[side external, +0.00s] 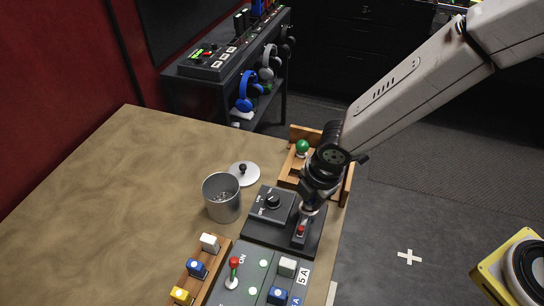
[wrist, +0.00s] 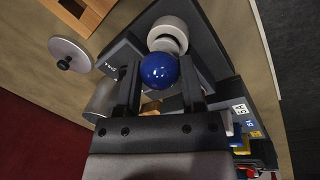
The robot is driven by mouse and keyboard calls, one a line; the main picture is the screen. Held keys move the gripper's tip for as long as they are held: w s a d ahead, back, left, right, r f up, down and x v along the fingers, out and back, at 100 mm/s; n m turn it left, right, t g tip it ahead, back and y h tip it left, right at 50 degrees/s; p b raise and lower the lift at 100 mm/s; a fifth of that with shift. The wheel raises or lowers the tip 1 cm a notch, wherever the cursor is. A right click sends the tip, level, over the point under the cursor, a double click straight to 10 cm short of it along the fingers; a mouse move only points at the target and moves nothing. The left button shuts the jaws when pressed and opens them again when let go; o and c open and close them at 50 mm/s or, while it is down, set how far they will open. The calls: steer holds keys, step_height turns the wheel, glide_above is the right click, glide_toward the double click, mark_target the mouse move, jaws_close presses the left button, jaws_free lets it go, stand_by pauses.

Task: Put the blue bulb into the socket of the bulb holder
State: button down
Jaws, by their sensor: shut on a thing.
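My gripper (wrist: 160,75) is shut on the blue bulb (wrist: 159,70), whose round globe sits between the two fingers. A pale round socket (wrist: 168,33) shows just beyond the bulb in the wrist view, on the dark base of the bulb holder (wrist: 212,55). The bulb overlaps the socket's near edge there; I cannot tell whether they touch. In the side view my gripper (side external: 308,207) is low over the right part of the holder's dark base (side external: 262,236). The bulb and socket are hidden there.
A dial box (side external: 272,203) is on the holder's left part. A metal pot (side external: 222,198) and its lid (side external: 244,174) stand to the left. A wooden tray (side external: 347,190) with a green bulb (side external: 302,147) is behind. Button panels (side external: 245,270) are in front. The table's left is clear.

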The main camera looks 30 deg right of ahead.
steer(key=shift+f, duration=0.4)
stand_by(0.4)
steer(key=shift+c, duration=0.6)
jaws_free()
steer(key=shift+o, duration=0.3)
steer(key=shift+o, duration=0.3)
steer(key=shift+r, duration=0.15)
steer(key=shift+r, duration=3.4)
